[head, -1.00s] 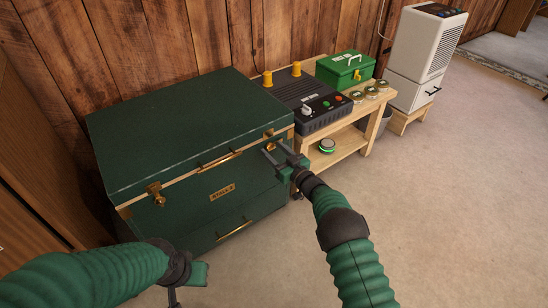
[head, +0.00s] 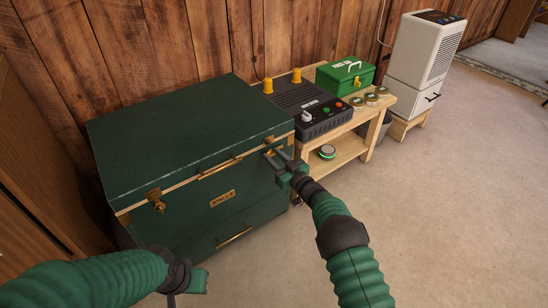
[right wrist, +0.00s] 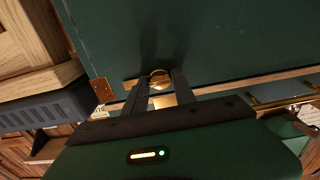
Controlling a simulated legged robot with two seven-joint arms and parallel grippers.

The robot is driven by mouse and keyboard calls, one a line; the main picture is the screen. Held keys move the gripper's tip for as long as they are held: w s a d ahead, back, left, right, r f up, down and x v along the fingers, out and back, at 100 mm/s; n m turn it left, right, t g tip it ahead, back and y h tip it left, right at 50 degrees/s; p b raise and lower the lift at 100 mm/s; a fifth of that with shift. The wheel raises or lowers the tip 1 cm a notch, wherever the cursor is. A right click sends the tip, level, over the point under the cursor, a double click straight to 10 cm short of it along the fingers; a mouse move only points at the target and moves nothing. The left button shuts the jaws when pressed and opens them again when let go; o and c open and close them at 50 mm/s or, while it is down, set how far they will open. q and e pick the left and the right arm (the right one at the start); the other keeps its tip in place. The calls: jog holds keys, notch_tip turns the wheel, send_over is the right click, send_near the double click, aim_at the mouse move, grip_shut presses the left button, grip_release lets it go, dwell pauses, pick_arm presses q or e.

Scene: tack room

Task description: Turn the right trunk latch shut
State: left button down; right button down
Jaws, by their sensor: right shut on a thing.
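The dark green trunk (head: 190,125) stands against the plank wall with its lid down. Its right latch (right wrist: 159,77), a brass piece at the front right below the lid edge, sits between my right fingertips in the right wrist view. My right gripper (head: 270,153) is shut on this latch, and its fingers partly hide it in the head view. The left latch (head: 155,199) is a brass piece at the trunk's front left. My left gripper (head: 190,282) is low in front of the trunk, apart from it; its fingers are mostly hidden.
A wooden bench (head: 345,150) stands right of the trunk, bearing a black control box (head: 318,118), a green case (head: 345,75) and small round tins. A white appliance (head: 425,50) stands farther right. The carpet in front is clear.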

jog(key=shift+n, duration=0.3)
jog(key=n+p, duration=0.1)
jog(key=n, duration=1.6)
jog(key=shift+s+a+f, duration=0.1)
jog(key=shift+s+f, duration=0.05)
jog(key=shift+f, duration=0.2)
jog(key=c, duration=1)
grip_release()
jog(key=shift+c, duration=0.2)
jog(key=shift+r, duration=0.15)
